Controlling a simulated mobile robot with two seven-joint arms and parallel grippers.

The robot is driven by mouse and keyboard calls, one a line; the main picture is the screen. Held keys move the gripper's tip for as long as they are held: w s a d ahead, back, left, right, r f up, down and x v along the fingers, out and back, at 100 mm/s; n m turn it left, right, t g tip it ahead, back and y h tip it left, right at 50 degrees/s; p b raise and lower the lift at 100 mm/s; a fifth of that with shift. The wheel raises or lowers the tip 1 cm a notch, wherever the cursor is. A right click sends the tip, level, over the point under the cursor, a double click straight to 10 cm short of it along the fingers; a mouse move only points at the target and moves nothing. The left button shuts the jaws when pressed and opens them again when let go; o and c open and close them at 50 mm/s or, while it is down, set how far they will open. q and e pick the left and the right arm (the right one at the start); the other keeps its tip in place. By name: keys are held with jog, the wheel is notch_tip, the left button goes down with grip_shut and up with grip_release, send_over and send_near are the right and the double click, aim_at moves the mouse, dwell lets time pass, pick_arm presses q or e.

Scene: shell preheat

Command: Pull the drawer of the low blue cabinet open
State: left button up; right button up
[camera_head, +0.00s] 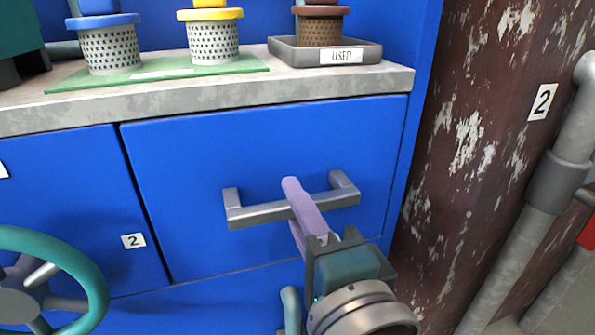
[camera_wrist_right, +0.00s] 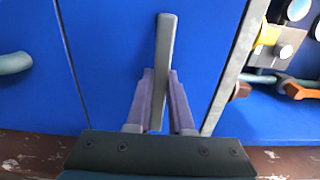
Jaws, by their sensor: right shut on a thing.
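The low blue cabinet has a wide blue drawer front (camera_head: 190,170) with a grey bar handle (camera_head: 255,213) across it. A dark seam runs along the drawer's left and bottom edges, and the front looks flush with the panel beside it. In the right wrist view the fingers (camera_wrist_right: 160,95) lie on both sides of the handle (camera_wrist_right: 165,45). My left gripper is not in view.
A teal handwheel (camera_head: 95,280) stands at the lower left. The grey countertop (camera_head: 390,82) holds perforated canisters, a green mat (camera_head: 90,87) and a grey tray labelled USED (camera_head: 372,52). A rusty wall (camera_head: 450,180) and grey pipes (camera_head: 560,170) bound the right side.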

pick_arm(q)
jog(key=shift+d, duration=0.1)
pick_arm(e)
grip_shut()
dwell(0.7)
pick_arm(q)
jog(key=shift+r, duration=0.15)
pick_arm(e)
jog(key=shift+s+r, duration=0.1)
